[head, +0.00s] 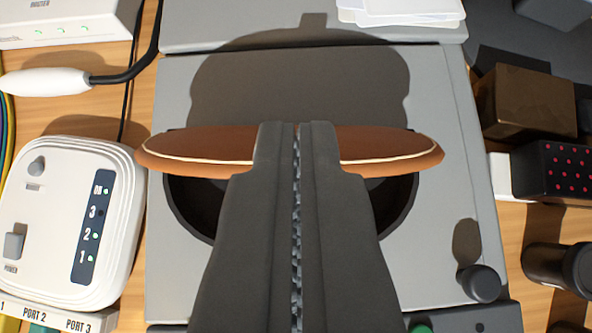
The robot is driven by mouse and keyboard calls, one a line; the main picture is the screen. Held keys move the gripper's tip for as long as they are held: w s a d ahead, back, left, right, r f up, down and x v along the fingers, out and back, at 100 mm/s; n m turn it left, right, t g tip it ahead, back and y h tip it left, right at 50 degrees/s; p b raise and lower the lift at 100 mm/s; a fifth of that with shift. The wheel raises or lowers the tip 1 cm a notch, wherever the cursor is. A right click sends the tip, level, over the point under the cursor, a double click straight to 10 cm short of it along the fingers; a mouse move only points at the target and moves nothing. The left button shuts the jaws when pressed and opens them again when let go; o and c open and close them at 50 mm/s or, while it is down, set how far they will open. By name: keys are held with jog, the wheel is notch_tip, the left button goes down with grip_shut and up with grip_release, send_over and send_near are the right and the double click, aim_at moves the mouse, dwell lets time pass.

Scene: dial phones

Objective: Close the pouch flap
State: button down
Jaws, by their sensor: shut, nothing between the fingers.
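A brown flap (388,145) with a pale stitched line near its edge shows on both sides of my gripper. It is seen nearly edge-on, and my gripper hides its middle. Under it is a dark round opening (190,208) set in a grey panel, partly covered by the flap and my gripper. I cannot tell how the flap joins the opening. My gripper (297,128) is shut and empty, its fingertips in front of the flap in this view. I cannot tell whether they touch it.
A white box (70,225) with switches and lights stands at left, beside a white-handled tool (45,82). The grey panel (435,250) has a dark knob (480,283) at lower right. Dark blocks (525,100) and a dark cylinder (550,265) crowd the right.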

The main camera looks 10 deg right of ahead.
jog(key=s+f, duration=0.2)
jog(key=s+a+f, duration=0.1)
jog(key=s+f, duration=0.1)
jog(key=f, duration=0.1)
jog(key=s+f, duration=0.2)
jog(key=shift+s+a+f, duration=0.1)
jog(key=shift+a+f, duration=0.1)
jog(key=shift+a, duration=0.15)
jog(key=shift+s+f, duration=0.25)
jog(key=shift+f, duration=0.9)
jog(key=shift+f+t, duration=0.6)
jog(key=shift+f, duration=0.1)
jog(key=shift+w, duration=0.1)
jog(key=shift+w+d+f, duration=0.15)
jog(key=shift+w+f, duration=0.25)
jog(key=shift+w, duration=0.15)
jog(key=shift+s, duration=0.15)
